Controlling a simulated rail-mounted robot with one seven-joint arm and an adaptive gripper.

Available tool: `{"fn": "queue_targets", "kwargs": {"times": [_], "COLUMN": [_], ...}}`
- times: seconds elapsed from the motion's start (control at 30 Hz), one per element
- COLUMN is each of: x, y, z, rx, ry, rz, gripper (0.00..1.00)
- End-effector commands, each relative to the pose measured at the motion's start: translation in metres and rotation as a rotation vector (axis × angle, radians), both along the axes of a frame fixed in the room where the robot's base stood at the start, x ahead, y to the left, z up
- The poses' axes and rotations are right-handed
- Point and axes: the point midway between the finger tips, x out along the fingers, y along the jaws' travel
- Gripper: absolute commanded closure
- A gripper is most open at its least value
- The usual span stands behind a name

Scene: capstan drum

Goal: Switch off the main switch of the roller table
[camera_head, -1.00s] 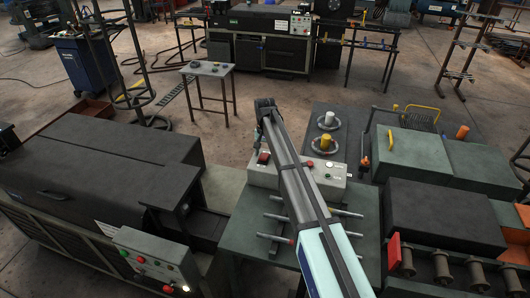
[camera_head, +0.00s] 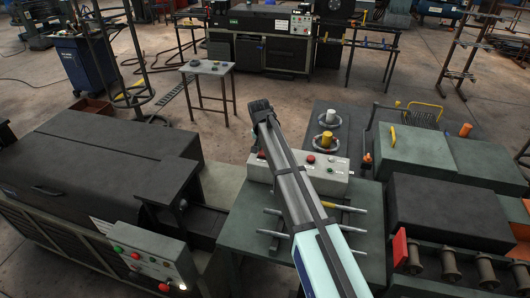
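A pale grey control box (camera_head: 330,184) stands at the back of a green table (camera_head: 250,240) with several silvery bars across it. A red button (camera_head: 310,159) shows on the box right of my arm. Another small dark red control (camera_head: 262,155) shows left of my arm. I cannot tell which control is the main switch; labels are too small to read. My arm crosses above the box and hides its middle. My gripper (camera_head: 259,106) appears beyond the box's back edge, dark and small, and I cannot see whether its fingers are open.
A second control panel (camera_head: 150,262) with red and green buttons is at lower left on a dark machine. Green cabinets (camera_head: 415,155) stand at right. Open floor lies beyond my gripper.

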Motion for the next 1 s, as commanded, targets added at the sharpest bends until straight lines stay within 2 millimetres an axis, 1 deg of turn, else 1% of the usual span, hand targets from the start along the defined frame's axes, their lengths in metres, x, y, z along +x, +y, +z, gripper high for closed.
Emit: {"fn": "queue_targets", "kwargs": {"times": [0.03, 0.2, 0.4, 0.87, 0.9, 0.97, 1.0], "x": [-0.0049, -0.0061, -0.0060, -0.0052, -0.0052, -0.0052, -0.0052], "y": [-0.0008, 0.0000, 0.0006, 0.0004, 0.0004, 0.0004, 0.0005], "z": [-0.0064, -0.0048, -0.0021, 0.0004, 0.0004, 0.0004, 0.0005], "rx": [-0.007, -0.026, -0.038, -0.044, -0.044, -0.044, -0.044], "ry": [-0.031, -0.123, -0.189, -0.209, -0.209, -0.209, -0.209], "rz": [0.001, 0.000, 0.001, -0.001, -0.001, -0.001, -0.001], "gripper": [1.00, 1.00, 1.00, 1.00, 0.61, 0.40, 0.40]}}
